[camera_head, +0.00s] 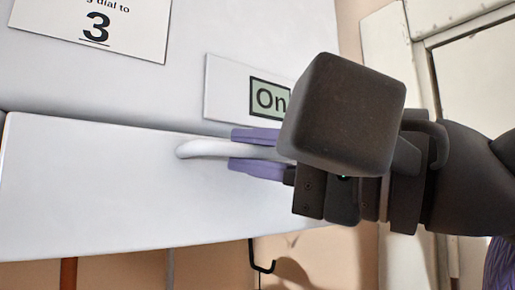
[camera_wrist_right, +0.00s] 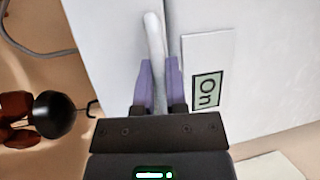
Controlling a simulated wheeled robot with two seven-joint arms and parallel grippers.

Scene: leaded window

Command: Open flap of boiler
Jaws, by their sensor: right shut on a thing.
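The boiler (camera_head: 200,50) is a white box on the wall. Its flap (camera_head: 80,185) is the white lower front panel, with a thin dark seam along its top edge at the left. A white bar handle (camera_head: 205,148) runs across the flap near that top edge. My right gripper (camera_head: 243,151) comes in from the right and is shut on the handle, one purple finger above it and one below. The handle also shows between the fingers in the right wrist view (camera_wrist_right: 155,45). The gripper hides the handle's right end. My left gripper is not in view.
Above the flap are an "On" label (camera_head: 268,95) and a sign with the number 3 (camera_head: 95,28). A white door and frame (camera_head: 470,60) stand at the right. Pipes (camera_head: 68,272) and a black hook (camera_head: 262,266) show below the boiler. Dark round objects (camera_wrist_right: 55,113) show in the right wrist view.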

